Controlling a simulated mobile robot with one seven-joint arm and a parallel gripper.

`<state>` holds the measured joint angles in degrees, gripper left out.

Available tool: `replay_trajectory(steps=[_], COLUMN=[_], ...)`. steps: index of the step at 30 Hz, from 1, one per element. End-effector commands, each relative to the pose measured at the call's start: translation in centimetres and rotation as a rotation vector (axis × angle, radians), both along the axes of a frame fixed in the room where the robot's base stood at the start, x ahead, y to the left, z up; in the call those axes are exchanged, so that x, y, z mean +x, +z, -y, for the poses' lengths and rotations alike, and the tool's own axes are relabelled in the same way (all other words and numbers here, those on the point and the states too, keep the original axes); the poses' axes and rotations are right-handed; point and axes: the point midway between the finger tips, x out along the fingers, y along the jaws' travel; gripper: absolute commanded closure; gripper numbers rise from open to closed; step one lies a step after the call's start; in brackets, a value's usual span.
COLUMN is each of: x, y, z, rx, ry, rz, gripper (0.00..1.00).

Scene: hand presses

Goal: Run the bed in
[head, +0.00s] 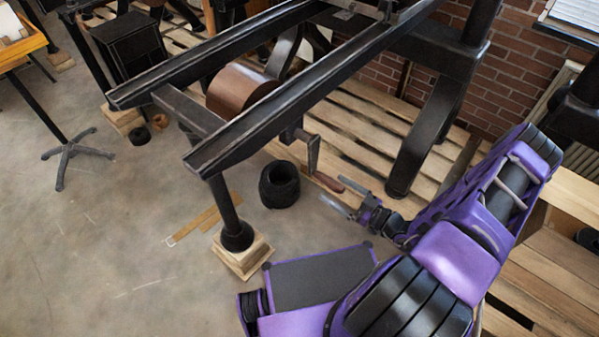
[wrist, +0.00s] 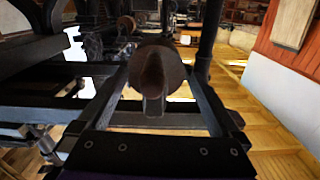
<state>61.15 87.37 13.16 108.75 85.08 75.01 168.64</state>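The press has two long dark rails (head: 290,95) running from lower left to the top edge. A brown drum (head: 238,90) sits beneath and between them. A crank (head: 312,152) hangs below the near rail and ends in a reddish-brown wooden handle (head: 328,182). My gripper (head: 332,190) is open at the free end of this handle. In the wrist view the handle (wrist: 152,72) points end-on at the camera, between the spread fingers, with gaps on both sides. The bed is not clearly visible; the rails' far end is cut off by the top edge.
A black coil (head: 279,185) lies on the floor below the crank. A press leg (head: 230,215) stands on a wood block (head: 242,256). Wooden slats (head: 375,125) lie under the press before a brick wall (head: 515,65). The concrete floor at left is mostly open.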

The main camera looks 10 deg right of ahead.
Motion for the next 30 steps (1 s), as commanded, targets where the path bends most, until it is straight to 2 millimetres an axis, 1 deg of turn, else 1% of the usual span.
replay_trajectory(steps=[5,8,30], x=[0.0,-0.5,-6.3], y=[0.0,0.0,0.0], z=[0.2,0.6,5.2], rx=[-0.001,-0.002,-0.003], ry=[-0.002,-0.003,-0.004], rz=[0.002,0.002,0.002], gripper=[0.00,0.00,0.00])
